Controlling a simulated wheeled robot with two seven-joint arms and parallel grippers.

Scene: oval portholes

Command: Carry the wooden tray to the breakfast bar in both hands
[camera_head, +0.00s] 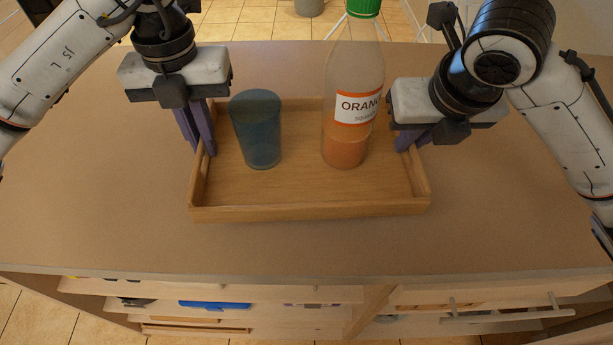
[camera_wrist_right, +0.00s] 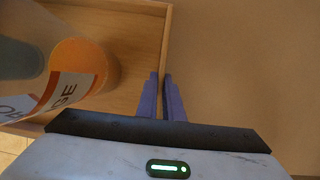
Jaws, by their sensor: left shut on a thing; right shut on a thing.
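The wooden tray (camera_head: 300,212) sits on a brown worktop, with a blue translucent cup (camera_head: 257,130) and a clear orange squash bottle (camera_head: 345,150) with a green cap standing upright in it. My left gripper (camera_head: 210,150) is shut on the tray's left wall. My right gripper (camera_head: 403,148) is shut on the tray's right wall. In the right wrist view, the purple fingers (camera_wrist_right: 164,78) close around the tray's side wall (camera_wrist_right: 168,40), with the bottle (camera_wrist_right: 85,75) just inside. I cannot tell whether the tray is touching the worktop or just above it.
The worktop (camera_head: 100,215) is clear around the tray. Its near edge runs across the lower picture, above open drawers (camera_head: 210,300) with a blue item (camera_head: 215,305). Tiled floor and a grey cylindrical container (camera_head: 309,7) lie beyond the far edge.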

